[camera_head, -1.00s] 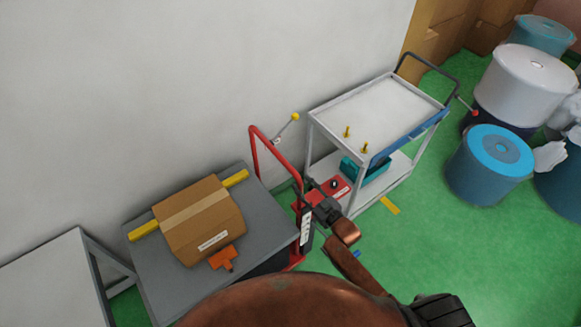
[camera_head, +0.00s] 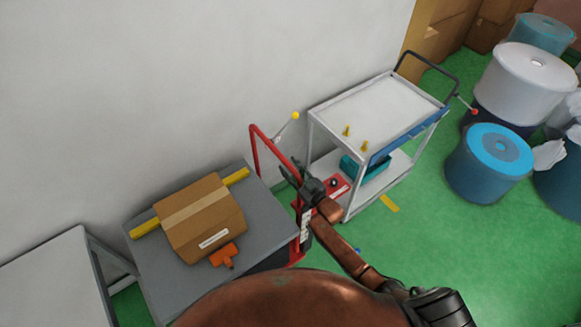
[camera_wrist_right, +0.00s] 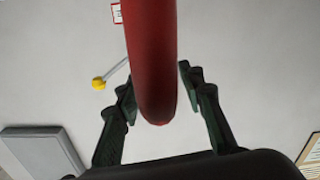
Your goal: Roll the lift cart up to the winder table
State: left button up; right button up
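The lift cart has a grey platform (camera_head: 262,200) and a red push handle (camera_head: 268,143) at its right end. A taped cardboard box (camera_head: 200,220) lies on the platform. My right gripper (camera_head: 290,172) is at the right side of the red handle. In the right wrist view the handle (camera_wrist_right: 153,60) shows between the fingers of my right gripper (camera_wrist_right: 158,85), which are spread with gaps on both sides. A pale table (camera_head: 45,265) stands at the left edge; I cannot tell if it is the winder table. My left gripper is not in view.
A white two-shelf trolley (camera_head: 375,108) stands close on the right, against the wall. Blue and white drums (camera_head: 490,165) stand farther right. A yellow-knobbed lever (camera_head: 295,116) shows behind the handle. Green floor (camera_head: 430,235) is clear at lower right.

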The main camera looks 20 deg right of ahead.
jog(key=shift+c, duration=0.2)
grip_shut()
dwell(0.4)
